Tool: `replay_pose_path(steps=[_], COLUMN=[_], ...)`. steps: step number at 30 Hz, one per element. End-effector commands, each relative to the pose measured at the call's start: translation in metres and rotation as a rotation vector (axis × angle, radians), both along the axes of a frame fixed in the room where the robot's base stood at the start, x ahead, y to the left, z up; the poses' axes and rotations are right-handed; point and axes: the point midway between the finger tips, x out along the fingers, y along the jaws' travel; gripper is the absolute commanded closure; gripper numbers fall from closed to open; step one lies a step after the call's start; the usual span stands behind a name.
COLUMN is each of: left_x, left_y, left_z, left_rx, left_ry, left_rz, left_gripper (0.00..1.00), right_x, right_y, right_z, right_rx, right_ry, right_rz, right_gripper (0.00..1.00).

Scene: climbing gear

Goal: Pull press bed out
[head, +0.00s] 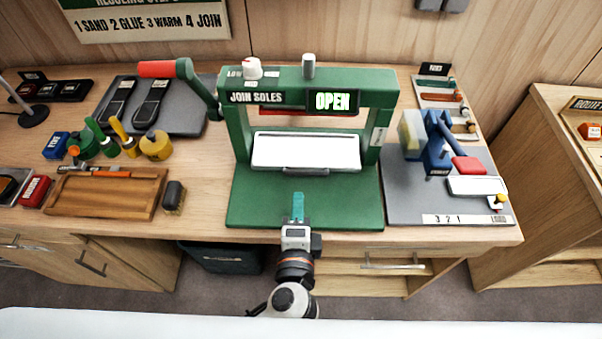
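The green press (300,88) stands on the bench, with a sign reading "JOIN SOLES" and a lit display reading "OPEN". Its bed, a white plate (305,150) with a dark grey front edge and handle (305,171), lies between the uprights above the green base. My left gripper (298,196) points forward over the front of the base, just in front of and apart from the handle. Its teal fingers overlap in this view, so their opening is hidden. My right gripper is out of view.
The green base plate (255,200) is clear in front of the bed. A red-handled lever (160,69) sticks out left of the press. A wooden tray (105,197) and brush (174,197) stand at left. A grey mat (410,195) with a blue clamp (438,145) lies at right.

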Motion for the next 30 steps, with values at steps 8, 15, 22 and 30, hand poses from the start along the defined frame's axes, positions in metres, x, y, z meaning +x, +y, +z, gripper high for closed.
replay_pose_path(steps=[8,15,22,30], left_x=[0.055,0.078,0.081,0.080], left_y=[0.000,-0.001,-0.001,-0.001], left_z=[-0.008,-0.016,-0.017,-0.017], left_rx=[0.000,-0.001,-0.003,-0.002], left_ry=[-0.001,0.001,0.002,0.002], left_rz=[0.000,-0.001,-0.001,-0.002], left_gripper=[0.67,0.67,0.67,0.94], right_x=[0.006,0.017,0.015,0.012], right_y=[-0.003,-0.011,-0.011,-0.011], right_z=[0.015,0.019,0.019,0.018], right_rx=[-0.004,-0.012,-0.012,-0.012], right_ry=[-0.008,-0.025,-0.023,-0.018], right_rz=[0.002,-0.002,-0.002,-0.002], right_gripper=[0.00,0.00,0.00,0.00])
